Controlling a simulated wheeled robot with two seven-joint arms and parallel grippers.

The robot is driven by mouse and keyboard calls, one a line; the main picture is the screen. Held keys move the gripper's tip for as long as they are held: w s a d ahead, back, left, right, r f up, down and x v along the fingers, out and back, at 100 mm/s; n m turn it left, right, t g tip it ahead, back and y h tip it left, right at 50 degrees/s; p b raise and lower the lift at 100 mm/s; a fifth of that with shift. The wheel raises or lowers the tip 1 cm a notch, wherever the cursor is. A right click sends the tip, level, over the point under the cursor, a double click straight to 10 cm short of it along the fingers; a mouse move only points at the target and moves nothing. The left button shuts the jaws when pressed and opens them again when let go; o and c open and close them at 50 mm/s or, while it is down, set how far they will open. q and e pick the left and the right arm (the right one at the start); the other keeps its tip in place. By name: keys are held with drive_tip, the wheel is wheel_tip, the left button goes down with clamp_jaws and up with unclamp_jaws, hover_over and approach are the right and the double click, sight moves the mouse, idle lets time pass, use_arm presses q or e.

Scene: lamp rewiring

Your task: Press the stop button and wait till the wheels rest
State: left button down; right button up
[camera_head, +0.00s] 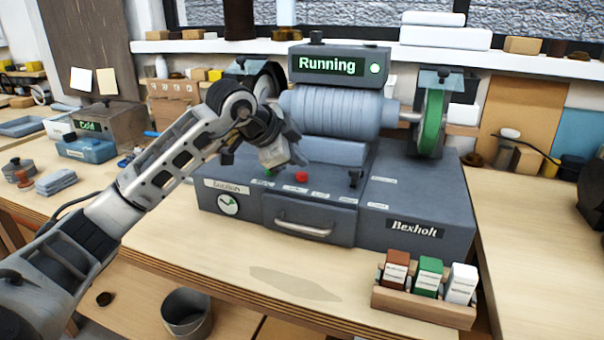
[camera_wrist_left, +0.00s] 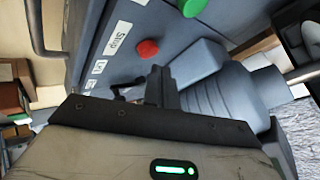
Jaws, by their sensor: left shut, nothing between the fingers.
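The grinder (camera_head: 330,115) is a grey bench machine with a ribbed motor. Its display (camera_head: 332,66) reads "Running" with a lit green light. The red stop button (camera_head: 301,177) is on the base's top panel; in the left wrist view the red button (camera_wrist_left: 147,48) is beside a "Stop" label, with a green button (camera_wrist_left: 194,7) near it. My right gripper is out of view.
A wooden holder (camera_head: 420,305) with brown, green and white boxes stands at the front right. A small lever (camera_head: 354,178) rises from the panel right of the red button. A bin (camera_head: 187,313) is below the front edge. The bench front is mostly clear.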

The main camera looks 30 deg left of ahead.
sight(297, 181)
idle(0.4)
use_arm(q)
drive_tip(key=shift+f+b, duration=0.35)
drive_tip(key=shift+f, duration=0.1)
drive_tip(key=shift+f+b, duration=0.45)
drive_tip(key=shift+f, duration=0.05)
idle(0.6)
drive_tip(key=shift+r, duration=0.1)
drive_tip(key=shift+r+p, duration=0.7)
drive_tip(key=shift+r, duration=0.1)
wheel_tip(297, 181, up, 5)
drive_tip(key=p, duration=0.4)
drive_tip(key=shift+r, duration=0.1)
idle(0.8)
